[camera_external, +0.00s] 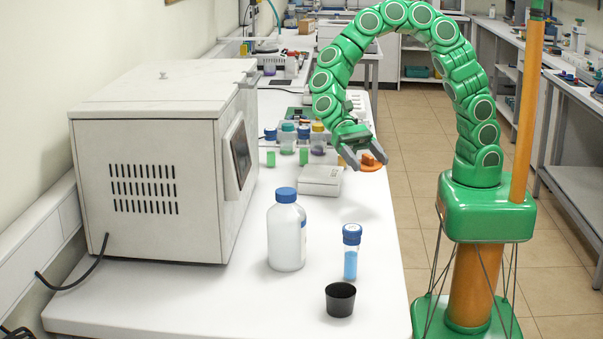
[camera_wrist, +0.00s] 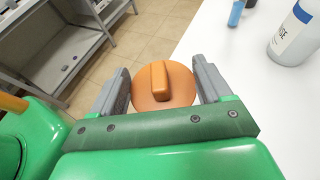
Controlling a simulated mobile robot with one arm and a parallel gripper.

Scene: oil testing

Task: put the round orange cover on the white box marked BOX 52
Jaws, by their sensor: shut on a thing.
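The round orange cover (camera_external: 371,161) is held between the two grey fingers of my gripper (camera_external: 358,152), up in the air near the right edge of the white table. In the wrist view the cover (camera_wrist: 145,99) shows as a flat disc with a raised bar handle, and the fingers of my gripper (camera_wrist: 160,88) sit at its two sides. A small white box (camera_external: 320,180) lies on the table to the left of and below the gripper. No BOX 52 marking can be read on it, so I cannot tell whether it is the named box.
A white bottle with a blue cap (camera_external: 286,230), a blue-capped tube (camera_external: 351,252) and a black cup (camera_external: 340,299) stand nearer on the table. Several small jars (camera_external: 288,138) stand behind the white box. A large white oven (camera_external: 160,165) fills the left.

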